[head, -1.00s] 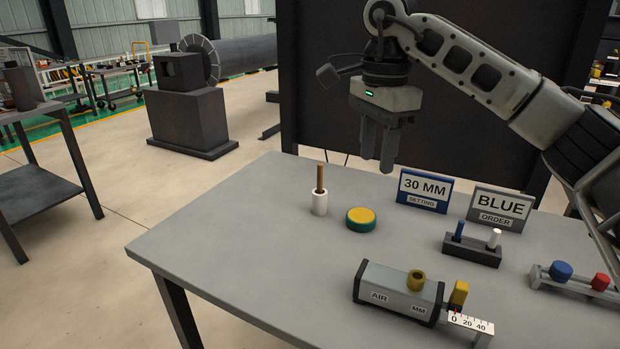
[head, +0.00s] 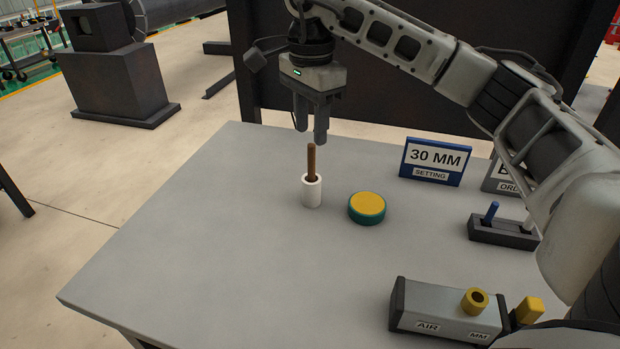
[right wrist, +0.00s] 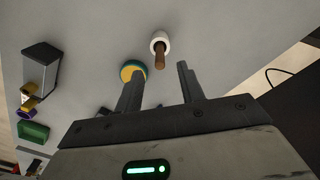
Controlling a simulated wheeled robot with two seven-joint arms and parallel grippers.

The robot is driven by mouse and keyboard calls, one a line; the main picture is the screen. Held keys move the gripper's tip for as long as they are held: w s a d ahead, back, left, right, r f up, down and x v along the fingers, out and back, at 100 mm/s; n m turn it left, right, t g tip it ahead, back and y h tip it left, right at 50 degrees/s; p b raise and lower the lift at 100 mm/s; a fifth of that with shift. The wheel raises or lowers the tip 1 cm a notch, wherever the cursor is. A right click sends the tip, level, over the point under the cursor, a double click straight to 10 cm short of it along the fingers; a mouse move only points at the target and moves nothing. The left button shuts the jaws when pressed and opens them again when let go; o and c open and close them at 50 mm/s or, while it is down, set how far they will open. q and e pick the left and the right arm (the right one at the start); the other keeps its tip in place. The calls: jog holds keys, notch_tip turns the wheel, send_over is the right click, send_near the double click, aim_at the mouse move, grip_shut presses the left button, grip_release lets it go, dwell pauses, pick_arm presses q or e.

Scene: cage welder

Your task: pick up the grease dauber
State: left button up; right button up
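The grease dauber (head: 311,160) shows as a brown stick standing upright in a white cup (head: 312,191) on the grey table. In the right wrist view the dauber (right wrist: 160,58) stands out of the white cup (right wrist: 159,42), just beyond the gap between the fingers. My right gripper (head: 311,128) points down just above the dauber's top in the head view. Its fingers (right wrist: 158,85) are apart with nothing between them. My left gripper is in neither view.
A round yellow and green tin (head: 367,207) stands right of the cup. A blue 30 MM sign (head: 434,162), a dark rack (head: 503,231) with a blue peg and a grey AIR box (head: 440,309) lie farther right. The table's left part is clear.

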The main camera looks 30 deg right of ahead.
aim_at(312, 159)
notch_tip(312, 159, down, 8)
jog(key=shift+d+r, duration=0.1)
jog(key=shift+r, duration=0.05)
dwell(0.3)
grip_shut()
